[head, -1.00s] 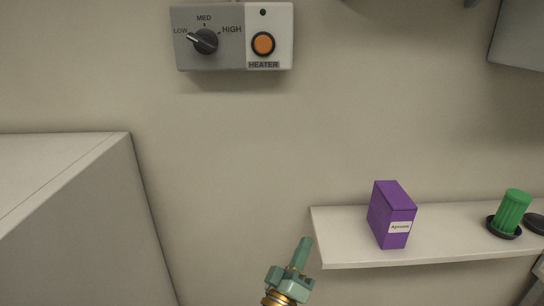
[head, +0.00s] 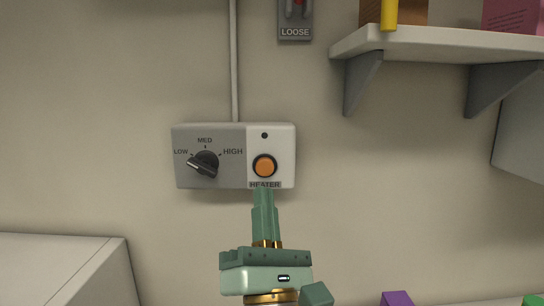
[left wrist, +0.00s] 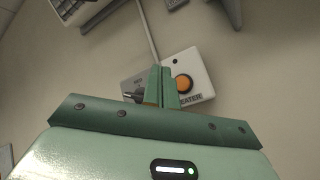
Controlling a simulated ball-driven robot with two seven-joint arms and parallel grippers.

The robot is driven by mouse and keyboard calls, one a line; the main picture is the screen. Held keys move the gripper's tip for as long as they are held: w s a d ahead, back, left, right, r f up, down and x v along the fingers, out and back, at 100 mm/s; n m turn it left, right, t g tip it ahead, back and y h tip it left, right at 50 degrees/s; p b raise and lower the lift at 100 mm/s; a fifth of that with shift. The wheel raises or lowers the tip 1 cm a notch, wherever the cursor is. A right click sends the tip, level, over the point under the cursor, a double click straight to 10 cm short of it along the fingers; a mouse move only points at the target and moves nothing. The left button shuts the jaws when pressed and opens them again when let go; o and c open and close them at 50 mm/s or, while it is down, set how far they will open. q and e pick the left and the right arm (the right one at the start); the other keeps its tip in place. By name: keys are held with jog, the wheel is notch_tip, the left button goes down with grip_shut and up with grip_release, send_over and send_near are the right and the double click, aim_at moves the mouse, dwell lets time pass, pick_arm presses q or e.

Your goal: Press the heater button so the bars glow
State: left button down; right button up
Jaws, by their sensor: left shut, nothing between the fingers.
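The heater control box (head: 235,180) is on the wall, its left half grey and its right half white. The round orange heater button (head: 264,166) has a black ring and sits above the HEATER label. A small dark dot (head: 264,135) above it shows no light. My left gripper (head: 263,190) is shut and empty, pointing up with its tips just below the button in the head view, over the label's lower edge. In the left wrist view the button (left wrist: 183,83) shows just right of the fingertips (left wrist: 161,70); contact cannot be told. My right gripper is out of view.
A black knob (head: 205,163) with LOW, MED and HIGH marks is left of the button. A shelf (head: 450,42) on brackets is at upper right. A grey LOOSE panel (head: 295,20) is above. A dark-slatted unit (left wrist: 72,8) shows at the wrist view's top left, without visible glow.

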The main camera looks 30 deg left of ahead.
aim_at(264, 164)
pick_arm(q)
jog(key=shift+s+r, duration=0.1)
jog(key=shift+r, duration=0.05)
jog(key=shift+w+a+b, duration=0.15)
jog(key=shift+w+a, duration=0.6)
jog(key=shift+w, duration=0.5)
jog(key=shift+w+a+b, duration=0.2)
jog(key=shift+w+a, duration=0.6)
jog(key=shift+w, duration=0.5)
jog(key=shift+w+a+b, duration=0.15)
jog(key=shift+w+a, duration=0.6)
jog(key=shift+w, duration=0.5)
jog(key=shift+w+a, duration=0.1)
jog(key=shift+w+a, duration=0.1)
jog(key=shift+w, duration=0.15)
jog(key=shift+w+a, duration=0.4)
jog(key=shift+w, duration=0.25)
dwell(0.4)
jog(key=shift+s, duration=0.1)
jog(key=shift+s+d+p, duration=0.45)
jog(key=shift+s+d, duration=0.1)
jog(key=shift+s, duration=0.35)
